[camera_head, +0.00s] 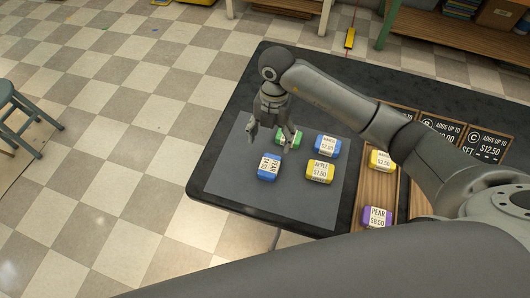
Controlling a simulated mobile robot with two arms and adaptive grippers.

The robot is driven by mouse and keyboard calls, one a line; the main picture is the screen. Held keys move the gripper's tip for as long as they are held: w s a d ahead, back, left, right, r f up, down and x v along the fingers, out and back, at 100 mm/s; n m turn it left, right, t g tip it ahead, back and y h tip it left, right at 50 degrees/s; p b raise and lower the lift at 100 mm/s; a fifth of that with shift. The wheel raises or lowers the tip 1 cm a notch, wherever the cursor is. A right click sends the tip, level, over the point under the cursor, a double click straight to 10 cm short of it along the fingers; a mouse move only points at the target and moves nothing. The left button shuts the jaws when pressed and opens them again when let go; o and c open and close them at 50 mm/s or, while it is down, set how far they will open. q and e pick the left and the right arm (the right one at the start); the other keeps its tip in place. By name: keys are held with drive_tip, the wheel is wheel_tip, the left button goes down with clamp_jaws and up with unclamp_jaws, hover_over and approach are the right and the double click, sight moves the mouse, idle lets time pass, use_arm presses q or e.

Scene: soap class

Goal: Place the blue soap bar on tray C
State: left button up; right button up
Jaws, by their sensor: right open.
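Two blue soap bars lie on the grey mat (223,171): one (269,168) at the left with a label that seems to read PEAR, one (327,146) at the right with a label too small to read surely. My right gripper (270,132) is open and points down over the mat, just behind the left blue bar and beside a green soap bar (291,137). No bar shows between its fingers. The sign for tray C (487,144) stands at the right and reads 12.50. Tray C itself is mostly hidden by my right arm. My left gripper is out of view.
A yellow APPLE bar (320,171) lies on the mat's front right. A wooden tray (374,190) holds another yellow bar (380,161) and a purple PEAR bar (377,217). The sign for B (438,128) stands left of C's. The mat's left side is clear.

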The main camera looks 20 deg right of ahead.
hover_over(269, 165)
drive_tip(key=f, duration=0.4)
drive_tip(key=shift+w+d+f+p, duration=0.2)
drive_tip(key=shift+w+d+p, duration=0.1)
drive_tip(key=shift+w+p, duration=0.1)
drive_tip(key=shift+f, duration=0.25)
drive_tip(key=f, duration=0.1)
drive_tip(key=f+p, duration=0.1)
drive_tip(key=f, duration=0.2)
drive_tip(key=shift+s+a+f+p, duration=0.15)
drive_tip(key=shift+s+f+p, duration=0.05)
drive_tip(key=shift+s+p, duration=0.15)
drive_tip(key=shift+f, duration=0.4)
drive_tip(key=c, duration=1.3)
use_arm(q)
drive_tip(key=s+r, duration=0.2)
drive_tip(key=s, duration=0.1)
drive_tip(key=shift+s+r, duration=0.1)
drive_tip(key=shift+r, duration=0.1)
use_arm(e)
drive_tip(key=shift+o, duration=0.2)
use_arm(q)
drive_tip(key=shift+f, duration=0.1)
use_arm(e)
drive_tip(key=shift+r, duration=0.15)
